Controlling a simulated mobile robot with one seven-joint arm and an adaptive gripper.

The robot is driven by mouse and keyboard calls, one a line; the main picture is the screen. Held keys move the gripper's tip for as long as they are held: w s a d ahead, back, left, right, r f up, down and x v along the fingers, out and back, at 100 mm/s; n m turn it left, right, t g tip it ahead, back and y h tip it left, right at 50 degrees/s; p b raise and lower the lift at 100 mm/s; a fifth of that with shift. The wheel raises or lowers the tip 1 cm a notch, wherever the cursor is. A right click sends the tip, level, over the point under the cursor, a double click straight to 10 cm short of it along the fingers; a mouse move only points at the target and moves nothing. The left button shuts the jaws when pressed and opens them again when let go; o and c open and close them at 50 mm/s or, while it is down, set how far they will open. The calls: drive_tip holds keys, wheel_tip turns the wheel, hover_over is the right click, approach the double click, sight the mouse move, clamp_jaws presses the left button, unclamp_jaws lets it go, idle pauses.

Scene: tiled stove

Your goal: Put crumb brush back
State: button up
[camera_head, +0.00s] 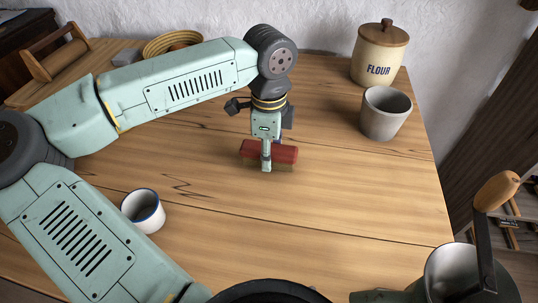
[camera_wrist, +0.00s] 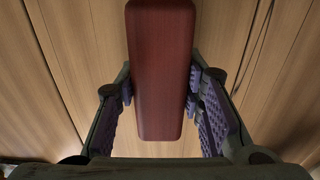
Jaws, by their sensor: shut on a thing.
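The crumb brush (camera_head: 284,153) has a dark red block and pale bristles, and is at the middle of the wooden table (camera_head: 350,200). My gripper (camera_head: 266,160) points down over it, with its fingers on either side of the block. In the wrist view the red brush (camera_wrist: 160,70) runs lengthwise between the two purple-padded fingers of my gripper (camera_wrist: 160,98), which are shut on it. The bristles are hidden there. I cannot tell whether the bristles touch the table.
A flour jar (camera_head: 379,55) and a grey cup (camera_head: 386,112) stand at the back right. A white blue-rimmed mug (camera_head: 144,210) is at front left. A metal jug (camera_head: 455,275) is at lower right. A basket (camera_head: 172,44) and a wooden rack (camera_head: 52,62) are at back left. The table's middle right is clear.

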drive_tip(key=shift+f, duration=0.6)
drive_tip(key=shift+f+b, duration=0.25)
drive_tip(key=shift+b, duration=0.05)
drive_tip(key=o, duration=1.1)
drive_tip(key=shift+r, duration=0.1)
wheel_tip(320, 180, up, 12)
drive_tip(key=shift+r+b, duration=0.2)
drive_tip(key=shift+b, duration=0.1)
